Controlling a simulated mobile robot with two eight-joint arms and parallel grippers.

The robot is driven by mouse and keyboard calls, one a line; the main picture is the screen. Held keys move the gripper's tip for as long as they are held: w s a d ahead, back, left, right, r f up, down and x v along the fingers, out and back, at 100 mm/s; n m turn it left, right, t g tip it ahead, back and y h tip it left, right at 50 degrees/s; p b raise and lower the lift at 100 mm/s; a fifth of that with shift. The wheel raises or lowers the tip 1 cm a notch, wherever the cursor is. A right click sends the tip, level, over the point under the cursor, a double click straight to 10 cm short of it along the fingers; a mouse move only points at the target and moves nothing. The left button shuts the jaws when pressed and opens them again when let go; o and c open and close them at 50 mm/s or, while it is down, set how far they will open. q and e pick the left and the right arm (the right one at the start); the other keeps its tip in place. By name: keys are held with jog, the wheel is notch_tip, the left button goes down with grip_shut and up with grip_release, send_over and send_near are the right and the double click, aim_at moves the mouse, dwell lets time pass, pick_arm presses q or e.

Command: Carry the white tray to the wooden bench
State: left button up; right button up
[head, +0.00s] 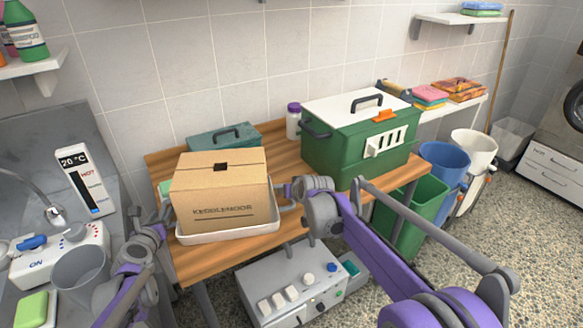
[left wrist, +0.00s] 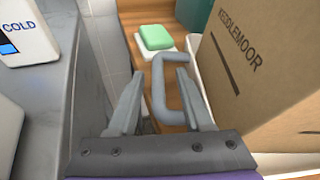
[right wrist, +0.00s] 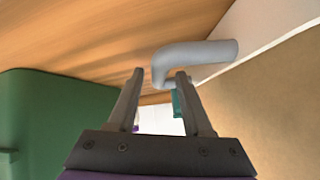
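The white tray (head: 228,236) sits on a wooden bench (head: 205,262) and bears a cardboard box (head: 217,207) marked KEDDLEMOOR. Grey handles stick out from its ends. My left gripper (head: 160,217) is at the left end; in the left wrist view its open fingers (left wrist: 160,70) stand on either side of the grey handle (left wrist: 157,92). My right gripper (head: 287,190) is at the right end; in the right wrist view its fingers (right wrist: 160,73) are apart, with the bent handle (right wrist: 200,52) at their tips. I cannot tell whether either touches.
A green crate with a white lid (head: 345,135) stands right of the tray, close to my right arm. A teal box (head: 208,140) is behind. A green sponge (left wrist: 156,37) lies near the left handle. A grey counter (head: 45,125) is at left. Bins (head: 443,170) stand right of the bench.

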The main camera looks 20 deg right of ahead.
dwell(0.4)
jog(key=shift+s+r, duration=0.35)
pick_arm(q)
jog(key=v, duration=1.2)
pick_arm(e)
jog(key=v, duration=1.1)
pick_arm(q)
jog(key=shift+f, duration=0.1)
pick_arm(e)
jog(key=shift+d, duration=0.1)
